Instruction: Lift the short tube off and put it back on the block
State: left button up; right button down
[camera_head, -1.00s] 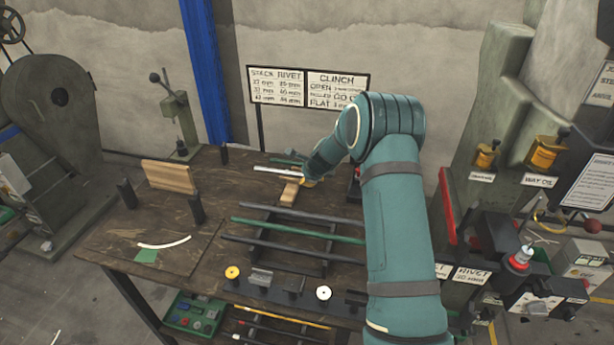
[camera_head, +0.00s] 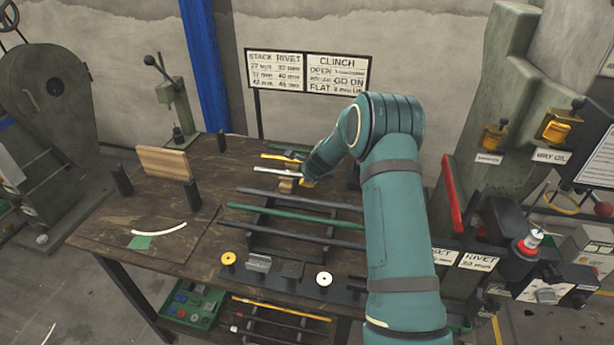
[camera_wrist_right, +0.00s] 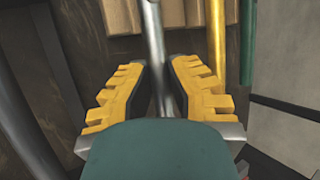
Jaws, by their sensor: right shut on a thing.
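The short tube is a silver metal tube (camera_head: 265,169) at the back middle of the bench in the head view. My right gripper (camera_head: 304,178) is at its right end, partly hidden by my own arm. In the right wrist view the yellow-padded fingers (camera_wrist_right: 167,92) are shut on the silver tube (camera_wrist_right: 154,40), which runs away between them. The wooden block (camera_head: 287,185) is under the tube in the head view, and wood blocks also show behind it in the wrist view (camera_wrist_right: 182,13). Whether the tube touches the block I cannot tell. My left gripper is out of view.
A yellow tube (camera_head: 280,157) lies just behind the silver one, with a green tube (camera_wrist_right: 248,35) beyond it. A rack with dark and green bars (camera_head: 290,213) stands in front. A wooden board (camera_head: 163,162) stands upright at left.

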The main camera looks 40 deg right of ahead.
jog(key=shift+f+b, duration=0.55)
jog(key=shift+f, duration=0.1)
jog(key=c, duration=1)
grip_release()
jog(key=shift+r, duration=0.1)
jog(key=v, duration=1.1)
jog(key=shift+s+a+r, duration=0.1)
jog(key=shift+s+r, duration=0.15)
jog(key=shift+s, duration=0.1)
